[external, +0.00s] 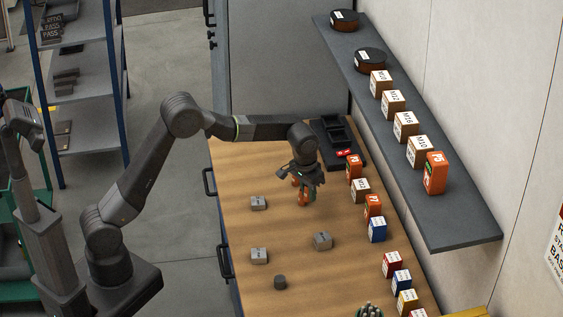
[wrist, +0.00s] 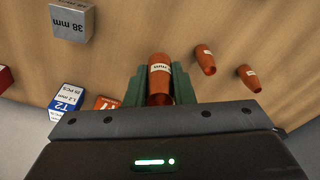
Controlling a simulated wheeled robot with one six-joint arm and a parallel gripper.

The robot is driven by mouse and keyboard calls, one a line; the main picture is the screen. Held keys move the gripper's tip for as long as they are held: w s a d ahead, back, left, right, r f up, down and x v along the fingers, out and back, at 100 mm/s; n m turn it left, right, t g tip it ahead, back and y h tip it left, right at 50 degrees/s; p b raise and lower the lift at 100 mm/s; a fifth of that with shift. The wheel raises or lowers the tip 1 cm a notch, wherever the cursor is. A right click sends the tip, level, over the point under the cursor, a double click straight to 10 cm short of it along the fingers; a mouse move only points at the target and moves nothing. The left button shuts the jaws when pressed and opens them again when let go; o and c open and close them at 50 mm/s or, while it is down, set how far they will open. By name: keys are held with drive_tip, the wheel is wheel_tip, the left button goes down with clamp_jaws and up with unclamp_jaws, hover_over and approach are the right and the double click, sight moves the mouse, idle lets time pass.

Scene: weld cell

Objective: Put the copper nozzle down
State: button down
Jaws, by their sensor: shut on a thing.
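My gripper (external: 304,184) points down over the wooden workbench. In the wrist view its two green fingers (wrist: 158,75) are shut on a copper nozzle (wrist: 160,66) with a white label. Two more copper nozzles, one nearer (wrist: 205,60) and one farther right (wrist: 249,78), stand apart on the wood. In the external view copper-coloured shapes (external: 303,198) show just under my gripper, partly hidden by it. I cannot tell whether the held nozzle touches the bench.
Grey blocks (external: 322,241) and a dark cylinder (external: 280,282) stand on the bench (external: 245,180). A dark tray (external: 327,130) lies at the back. Small boxes (external: 377,229) line the right side, below a wall shelf (external: 455,228). Bare wood lies left of my gripper.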

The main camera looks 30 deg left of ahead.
sight(309, 219)
wheel_tip(309, 219, down, 8)
drive_tip(key=shift+f+p, duration=0.15)
drive_tip(key=shift+p, duration=0.5)
drive_tip(key=shift+f, duration=0.1)
drive_tip(key=c, duration=1.3)
unclamp_jaws()
drive_tip(key=shift+o, duration=0.2)
drive_tip(key=r, duration=0.4)
drive_tip(key=s+r+b, duration=0.1)
drive_tip(key=r, duration=0.7)
drive_tip(key=shift+s+a+b, duration=0.15)
drive_tip(key=shift+b, duration=0.2)
